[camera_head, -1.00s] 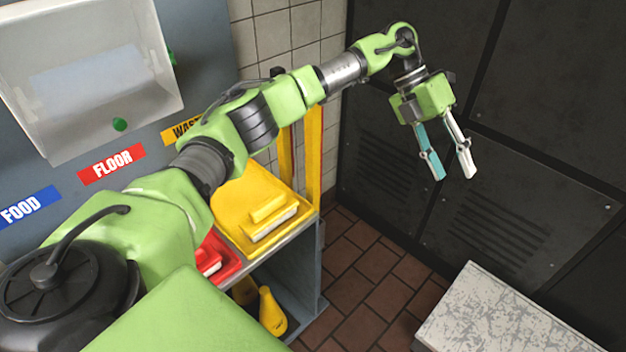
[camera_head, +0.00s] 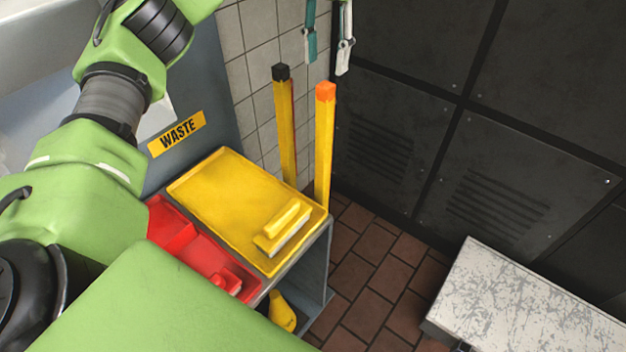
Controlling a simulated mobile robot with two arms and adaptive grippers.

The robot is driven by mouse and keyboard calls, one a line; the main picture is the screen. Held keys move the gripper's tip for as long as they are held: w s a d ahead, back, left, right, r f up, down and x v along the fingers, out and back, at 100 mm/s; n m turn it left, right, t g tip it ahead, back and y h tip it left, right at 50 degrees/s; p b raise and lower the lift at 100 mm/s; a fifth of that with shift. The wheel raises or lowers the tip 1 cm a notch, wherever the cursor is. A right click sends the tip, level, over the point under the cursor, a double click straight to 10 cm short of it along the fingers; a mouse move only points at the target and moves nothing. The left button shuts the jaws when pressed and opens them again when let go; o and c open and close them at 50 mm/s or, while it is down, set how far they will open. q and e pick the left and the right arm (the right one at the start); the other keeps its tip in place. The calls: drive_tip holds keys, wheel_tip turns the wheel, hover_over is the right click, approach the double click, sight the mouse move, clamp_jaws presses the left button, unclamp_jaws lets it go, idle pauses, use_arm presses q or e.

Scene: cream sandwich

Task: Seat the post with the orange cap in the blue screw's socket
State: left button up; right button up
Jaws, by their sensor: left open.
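The yellow post with the orange cap (camera_head: 324,145) stands upright behind the right back corner of the shelf unit. A second yellow post with a black cap (camera_head: 285,130) stands to its left, near the tiled wall. My left gripper (camera_head: 328,62) is at the top edge of the view, open and empty, with one teal and one white finger pointing down. In the picture its fingertips are just above the orange cap, with a gap between. The blue screw and its socket do not show. My right gripper is not in view.
A yellow tray (camera_head: 215,193) with a yellow brush (camera_head: 283,228) and a red tray (camera_head: 167,222) lie on the shelf unit. A scuffed pale-topped block (camera_head: 525,300) stands at the lower right. Dark panels (camera_head: 420,110) close off the back. Brown tiled floor (camera_head: 375,265) is clear between.

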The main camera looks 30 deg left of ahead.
use_arm(q)
hover_over(325, 110)
drive_tip(key=w, duration=0.2)
drive_tip(key=f, duration=0.5)
drive_tip(key=shift+a, duration=0.2)
drive_tip(key=shift+a+f+p, duration=0.15)
drive_tip(key=shift+f+p, duration=0.15)
drive_tip(key=shift+f, duration=0.5)
drive_tip(key=shift+a+f+p, duration=0.1)
drive_tip(key=shift+f+p, duration=0.2)
drive_tip(key=shift+f, duration=0.45)
drive_tip(key=f, duration=0.1)
drive_tip(key=f+p, duration=0.1)
drive_tip(key=f, duration=0.1)
drive_tip(key=shift+s+f+p, duration=0.25)
drive_tip(key=shift+f+p, duration=0.05)
drive_tip(key=shift+p, duration=0.05)
drive_tip(key=shift+f, duration=0.45)
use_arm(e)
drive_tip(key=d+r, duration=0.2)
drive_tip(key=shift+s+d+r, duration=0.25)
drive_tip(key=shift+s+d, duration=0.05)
use_arm(q)
clamp_jaws()
drive_tip(key=shift+w, duration=0.1)
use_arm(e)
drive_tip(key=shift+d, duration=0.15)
